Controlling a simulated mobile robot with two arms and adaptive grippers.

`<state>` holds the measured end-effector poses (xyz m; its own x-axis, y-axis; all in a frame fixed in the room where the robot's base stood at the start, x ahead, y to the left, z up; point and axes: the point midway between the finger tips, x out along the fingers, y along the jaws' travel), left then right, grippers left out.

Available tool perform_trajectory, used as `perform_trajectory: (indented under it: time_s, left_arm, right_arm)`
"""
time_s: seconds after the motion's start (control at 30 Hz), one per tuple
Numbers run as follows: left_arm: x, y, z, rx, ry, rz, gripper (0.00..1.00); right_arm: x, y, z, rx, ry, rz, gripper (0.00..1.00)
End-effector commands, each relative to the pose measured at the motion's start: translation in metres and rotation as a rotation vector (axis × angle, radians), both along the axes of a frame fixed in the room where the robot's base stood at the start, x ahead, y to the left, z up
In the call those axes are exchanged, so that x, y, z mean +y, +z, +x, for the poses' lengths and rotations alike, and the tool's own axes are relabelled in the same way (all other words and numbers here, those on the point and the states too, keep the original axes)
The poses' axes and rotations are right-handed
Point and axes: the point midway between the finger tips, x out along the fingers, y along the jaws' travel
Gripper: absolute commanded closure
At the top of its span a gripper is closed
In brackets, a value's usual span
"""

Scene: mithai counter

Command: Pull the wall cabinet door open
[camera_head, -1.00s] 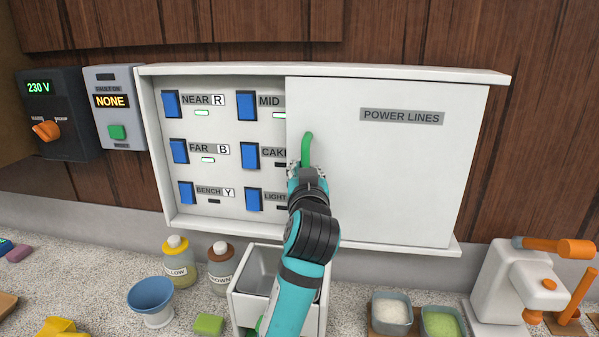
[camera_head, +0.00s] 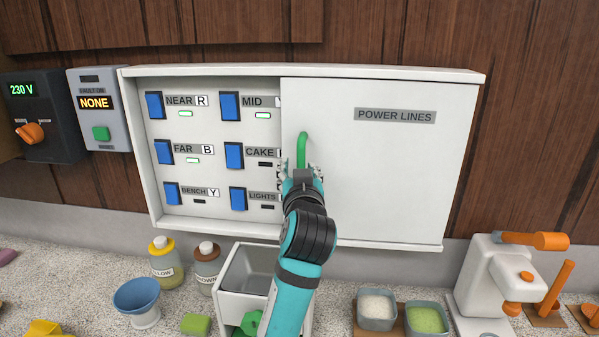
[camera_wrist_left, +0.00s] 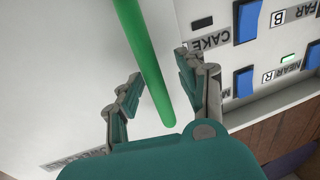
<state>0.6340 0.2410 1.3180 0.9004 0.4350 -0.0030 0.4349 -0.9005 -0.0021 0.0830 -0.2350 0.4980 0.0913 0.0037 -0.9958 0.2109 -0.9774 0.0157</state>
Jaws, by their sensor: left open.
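The wall cabinet (camera_head: 300,72) is a white box on the wood wall. Its white door (camera_head: 390,180), marked POWER LINES, covers the right part; the left part stands uncovered. A green upright bar handle (camera_head: 303,148) is near the door's left edge. My left gripper (camera_head: 301,172) is at the handle's lower part. In the left wrist view the green handle (camera_wrist_left: 145,60) passes between the two spread fingers of the gripper (camera_wrist_left: 160,95), with gaps visible on both sides. The handle's lower end is hidden by the gripper in the head view. My right gripper is not in view.
Blue switches (camera_head: 163,152) with labels and small lamps fill the uncovered part. A fault box (camera_head: 99,110) hangs left of the cabinet. Below, the counter holds bottles (camera_head: 166,265), a blue bowl (camera_head: 137,293), a white bin (camera_head: 225,300) and an orange-handled press (camera_head: 495,270).

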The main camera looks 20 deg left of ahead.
Motion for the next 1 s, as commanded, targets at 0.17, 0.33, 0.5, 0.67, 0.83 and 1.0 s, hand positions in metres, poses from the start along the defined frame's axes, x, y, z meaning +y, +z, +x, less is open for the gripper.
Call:
perform_trajectory:
  time_s: [0.17,0.33,0.5,0.67,0.83,1.0]
  left_arm:
    - [0.0,0.002,0.0,-0.003,0.0,0.0,0.6]
    - [0.0,0.014,0.0,-0.007,0.001,0.0,0.6]
    - [0.0,0.047,0.0,-0.009,0.0,-0.001,0.6]
    - [0.0,0.077,0.0,-0.007,-0.001,-0.001,0.6]
    - [0.0,0.095,0.0,-0.003,0.0,0.0,0.6]
    - [0.0,0.1,0.0,0.0,0.0,-0.001,0.6]
  right_arm:
    - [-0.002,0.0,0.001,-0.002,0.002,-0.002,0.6]
    - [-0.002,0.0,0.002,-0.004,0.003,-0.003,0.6]
    - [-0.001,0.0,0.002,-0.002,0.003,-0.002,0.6]
    - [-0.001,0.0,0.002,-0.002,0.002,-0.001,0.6]
    - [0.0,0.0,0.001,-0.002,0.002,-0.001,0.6]
    - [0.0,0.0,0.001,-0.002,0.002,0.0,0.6]
